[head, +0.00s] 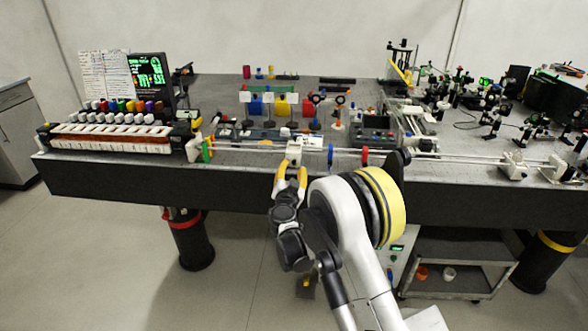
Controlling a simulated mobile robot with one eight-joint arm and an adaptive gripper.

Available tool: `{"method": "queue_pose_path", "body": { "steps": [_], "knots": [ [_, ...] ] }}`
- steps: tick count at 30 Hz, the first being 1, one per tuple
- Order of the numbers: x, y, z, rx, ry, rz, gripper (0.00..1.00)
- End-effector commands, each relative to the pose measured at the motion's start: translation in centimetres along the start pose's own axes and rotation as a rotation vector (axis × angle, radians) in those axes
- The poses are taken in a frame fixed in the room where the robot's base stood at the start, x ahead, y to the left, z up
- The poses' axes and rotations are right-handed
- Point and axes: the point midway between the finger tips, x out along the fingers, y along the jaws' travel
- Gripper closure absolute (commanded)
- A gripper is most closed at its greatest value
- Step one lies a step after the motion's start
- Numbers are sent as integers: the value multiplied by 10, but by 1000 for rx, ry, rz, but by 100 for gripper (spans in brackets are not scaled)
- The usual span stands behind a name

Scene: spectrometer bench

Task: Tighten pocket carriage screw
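A long pale rail (347,150) runs along the front edge of the bench. A small whitish carriage (293,151) sits on it near the middle, with a white label (310,142) just behind and to the right. My gripper (293,170) is just in front of the carriage, below the rail. Its two yellow fingers point up toward it and stand apart, so it looks open. The carriage's screw is too small to make out, and I cannot tell whether the fingertips touch the carriage.
A red ring (365,156) and a blue ring (330,157) stand on the rail to the right. A white-keyed rack (115,138) is at the left. Optics crowd the bench behind. A cart (450,248) stands beneath the right side.

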Motion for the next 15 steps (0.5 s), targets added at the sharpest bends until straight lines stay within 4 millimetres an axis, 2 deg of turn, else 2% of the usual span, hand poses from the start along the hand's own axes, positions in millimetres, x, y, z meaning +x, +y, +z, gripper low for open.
{"method": "queue_pose_path", "body": {
  "steps": [3, 6, 15],
  "knots": [
    [15, 0, 2, 0, 0, -1, 64],
    [22, 0, 1, 0, 0, -1, 64],
    [24, -1, 0, 0, 0, -1, 65]
  ]
}}
